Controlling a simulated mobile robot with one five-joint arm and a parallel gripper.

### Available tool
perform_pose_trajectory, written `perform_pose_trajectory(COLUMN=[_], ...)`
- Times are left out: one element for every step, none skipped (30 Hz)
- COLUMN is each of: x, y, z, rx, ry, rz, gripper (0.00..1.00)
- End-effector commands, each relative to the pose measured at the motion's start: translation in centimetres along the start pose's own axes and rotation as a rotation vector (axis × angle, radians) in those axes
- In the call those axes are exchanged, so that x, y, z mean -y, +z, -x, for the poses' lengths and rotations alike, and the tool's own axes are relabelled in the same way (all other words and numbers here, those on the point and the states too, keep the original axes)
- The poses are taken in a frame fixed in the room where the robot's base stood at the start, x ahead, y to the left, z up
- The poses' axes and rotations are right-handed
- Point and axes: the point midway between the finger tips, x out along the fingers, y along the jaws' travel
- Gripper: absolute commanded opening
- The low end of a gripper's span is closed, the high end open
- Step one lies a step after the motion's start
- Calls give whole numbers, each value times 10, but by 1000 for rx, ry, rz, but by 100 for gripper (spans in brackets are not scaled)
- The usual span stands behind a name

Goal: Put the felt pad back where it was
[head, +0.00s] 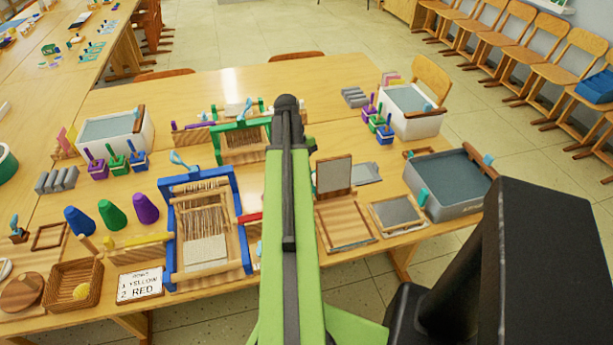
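I cannot tell for certain which thing is the felt pad. A flat grey sheet (369,172) lies on the table (230,86) just right of my arm, behind an upright brown panel in a wooden frame (333,174). A grey rectangular panel in a wooden frame (396,211) lies nearer, to the right. An empty-looking wooden frame on a board (344,223) lies left of it. My green arm reaches out over the table's middle. Its far dark end shows, but my gripper's fingers do not, so I cannot see whether it holds anything.
A grey tub (452,182) stands right of the frames, near the edge. A blue loom (205,228) and green loom (242,142) stand left of my arm. A sign (139,285) and basket (74,286) are at front left. The table's back is mostly clear.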

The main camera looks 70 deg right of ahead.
Motion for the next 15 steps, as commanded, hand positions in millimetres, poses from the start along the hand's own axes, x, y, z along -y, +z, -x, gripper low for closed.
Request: perform_pose_trajectory(x=[0, 0, 0, 0, 0, 0, 0, 0, 0, 0, 0, 0, 0, 0, 0], y=[0, 0, 0, 1, 1, 1, 2, 2, 2, 2, 3, 3, 3, 3, 3], z=[0, 0, -1, -1, -2, -3, -3, -4, -5, -5, -6, -6, -7, -6, -6], rx=[0, 0, 0, 0, 0, 0, 0, 0, 0, 0, 0, 0, 0, 0, 0], ry=[0, 0, 0, 0, 0, 0, 0, 0, 0, 0, 0, 0, 0, 0, 0], rz=[0, 0, 0, 0, 0, 1, 1, 1, 1, 1, 1, 1, 1, 1, 1], gripper=[0, 0, 0, 0, 0, 0, 0, 0, 0, 0, 0, 0, 0, 10, 15])
